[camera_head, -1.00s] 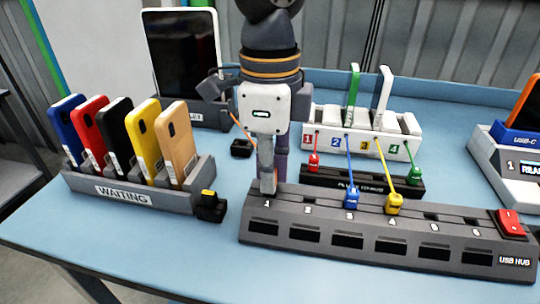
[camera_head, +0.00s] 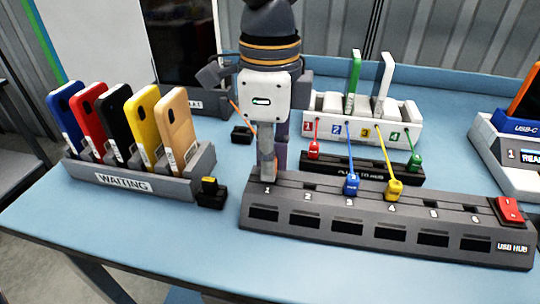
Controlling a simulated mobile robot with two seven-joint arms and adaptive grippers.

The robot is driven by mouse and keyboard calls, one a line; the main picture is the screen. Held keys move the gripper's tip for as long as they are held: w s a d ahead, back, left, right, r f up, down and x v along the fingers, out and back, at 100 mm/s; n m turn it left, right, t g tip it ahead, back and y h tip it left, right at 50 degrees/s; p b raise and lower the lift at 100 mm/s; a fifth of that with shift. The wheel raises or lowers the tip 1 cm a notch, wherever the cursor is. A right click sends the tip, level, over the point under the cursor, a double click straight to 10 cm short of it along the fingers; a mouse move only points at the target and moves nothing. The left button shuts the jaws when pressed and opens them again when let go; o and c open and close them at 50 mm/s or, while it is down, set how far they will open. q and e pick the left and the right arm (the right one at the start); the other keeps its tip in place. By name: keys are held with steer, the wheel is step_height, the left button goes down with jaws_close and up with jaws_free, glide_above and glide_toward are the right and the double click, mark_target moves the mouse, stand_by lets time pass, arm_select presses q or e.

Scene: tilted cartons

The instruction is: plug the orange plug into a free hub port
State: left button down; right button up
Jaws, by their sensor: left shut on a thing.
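My left gripper (camera_head: 268,173) points straight down at the left end of the dark grey USB hub (camera_head: 380,243), at the port marked 1. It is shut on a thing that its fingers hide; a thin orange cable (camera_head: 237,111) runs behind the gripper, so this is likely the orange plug. I cannot tell whether the plug is seated in port 1. A blue plug (camera_head: 351,184) stands at port 3 and a yellow plug (camera_head: 395,190) at port 4. Ports 2, 5 and 6 show no plug. My right gripper is not in view.
A red switch (camera_head: 509,210) sits at the hub's right end. Behind the hub are a black strip (camera_head: 345,180) with red and green plugs and a white numbered stand (camera_head: 340,128). A grey WAITING rack (camera_head: 130,180) of phones and a small black block (camera_head: 211,195) are left.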

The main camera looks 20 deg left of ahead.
arm_select(q)
steer(key=shift+f, duration=0.75)
stand_by(0.7)
steer(key=c, duration=1.5)
jaws_free()
steer(key=shift+c, duration=0.2)
steer(key=shift+o, duration=0.3)
steer(key=o, duration=0.4)
steer(key=shift+c, duration=0.2)
steer(key=shift+r, duration=3.6)
